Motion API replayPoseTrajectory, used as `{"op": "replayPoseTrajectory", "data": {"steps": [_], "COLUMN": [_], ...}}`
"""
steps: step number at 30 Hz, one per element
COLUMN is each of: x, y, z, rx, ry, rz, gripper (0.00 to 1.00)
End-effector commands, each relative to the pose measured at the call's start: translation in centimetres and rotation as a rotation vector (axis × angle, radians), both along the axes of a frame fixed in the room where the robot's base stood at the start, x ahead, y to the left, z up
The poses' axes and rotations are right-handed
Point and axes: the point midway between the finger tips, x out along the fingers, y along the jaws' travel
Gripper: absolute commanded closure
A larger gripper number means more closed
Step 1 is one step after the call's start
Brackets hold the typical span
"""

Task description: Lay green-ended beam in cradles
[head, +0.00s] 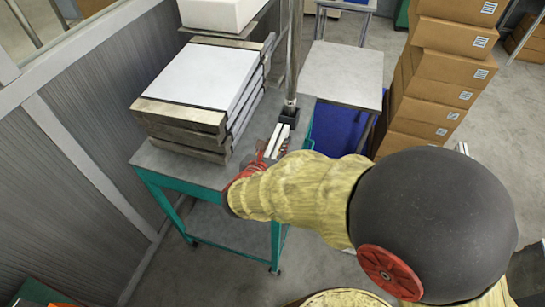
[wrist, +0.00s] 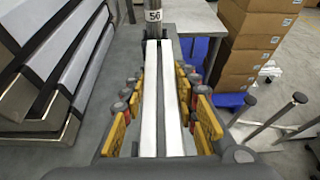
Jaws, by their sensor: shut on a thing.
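My gripper (head: 270,152) is low over the teal-framed table, its red parts partly hidden by my arm in the head view. In the wrist view its yellow-padded fingers (wrist: 161,105) stand on both sides of a long white piece (wrist: 150,100) made of two parallel strips. It is shut on this piece, though the contact is not clear. The white piece also shows in the head view (head: 275,139), pointing toward a dark block (head: 289,115) at the foot of a metal post. No green end is visible on it, and I cannot make out cradles.
Stacked grey-and-white slabs (head: 195,80) fill the table's left side. A metal post (head: 293,55) marked 56 rises at the piece's far end. A grey side table (head: 343,72) with blue below and stacked cartons (head: 440,75) stand to the right. Floor in front is clear.

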Motion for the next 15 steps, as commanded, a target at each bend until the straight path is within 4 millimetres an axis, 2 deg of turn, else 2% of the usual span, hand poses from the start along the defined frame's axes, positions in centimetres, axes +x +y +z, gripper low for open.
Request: {"op": "replayPoseTrajectory", "data": {"steps": [1, 11, 15], "x": [0.5, 2.2, 2.2], "y": [0.1, 0.5, 0.5], "z": [-0.9, -2.7, -5.0], "rx": [-0.001, 0.001, -0.001], "ry": [-0.001, -0.002, -0.001], "rz": [-0.002, -0.001, 0.0], "gripper": [1.0, 1.0, 1.0]}}
